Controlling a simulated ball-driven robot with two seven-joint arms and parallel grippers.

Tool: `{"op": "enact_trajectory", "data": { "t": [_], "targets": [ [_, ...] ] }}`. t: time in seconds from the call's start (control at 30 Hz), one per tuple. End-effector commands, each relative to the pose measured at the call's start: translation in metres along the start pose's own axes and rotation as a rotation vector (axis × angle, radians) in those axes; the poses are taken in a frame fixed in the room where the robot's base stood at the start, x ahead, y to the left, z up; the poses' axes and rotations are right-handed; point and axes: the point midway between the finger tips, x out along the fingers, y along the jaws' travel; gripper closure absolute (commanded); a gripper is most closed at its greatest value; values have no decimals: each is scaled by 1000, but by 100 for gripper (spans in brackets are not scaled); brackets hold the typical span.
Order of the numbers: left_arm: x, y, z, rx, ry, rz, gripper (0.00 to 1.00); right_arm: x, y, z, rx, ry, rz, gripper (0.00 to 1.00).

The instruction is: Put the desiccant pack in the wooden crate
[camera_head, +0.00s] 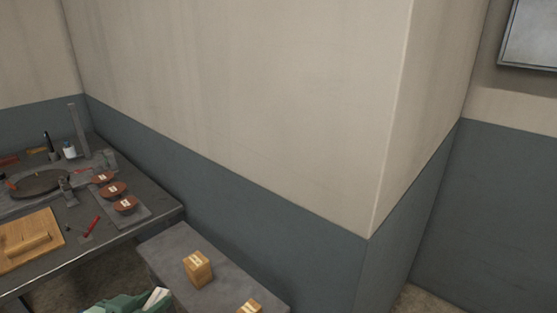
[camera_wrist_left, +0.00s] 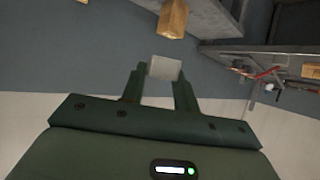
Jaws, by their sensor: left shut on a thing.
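My left gripper (camera_head: 150,301) shows at the bottom edge of the head view, its green body partly cut off. It is shut on a small white pack, which looks like the desiccant pack (camera_head: 159,295). In the left wrist view the pack (camera_wrist_left: 165,68) sits between the two fingertips (camera_wrist_left: 160,77). My right gripper is not in view.
A second wooden box (camera_head: 249,307) is cut off at the bottom edge. The grey table (camera_head: 168,246) has free room around the first box. A dark workbench (camera_head: 150,215) at left carries a wooden board (camera_head: 22,252), several reddish discs and tools. Walls stand close behind.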

Motion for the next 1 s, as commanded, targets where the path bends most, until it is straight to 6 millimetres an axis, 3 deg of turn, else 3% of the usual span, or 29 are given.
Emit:
{"op": "enact_trajectory", "data": {
  "t": [0.1, 0.3, 0.5, 0.87, 1.0],
  "targets": [
    [-11, 10, -29, -63, 10, -87, 91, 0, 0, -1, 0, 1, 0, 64],
    [-21, 29, -55, -88, 2, -145, 91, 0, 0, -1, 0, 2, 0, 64],
    [-20, 40, -58, -88, -4, -154, 91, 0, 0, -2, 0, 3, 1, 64],
    [-20, 39, -57, -79, -7, -158, 91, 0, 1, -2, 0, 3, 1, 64],
    [-24, 40, -48, -78, -11, -159, 91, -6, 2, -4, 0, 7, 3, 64]
  ]
}}
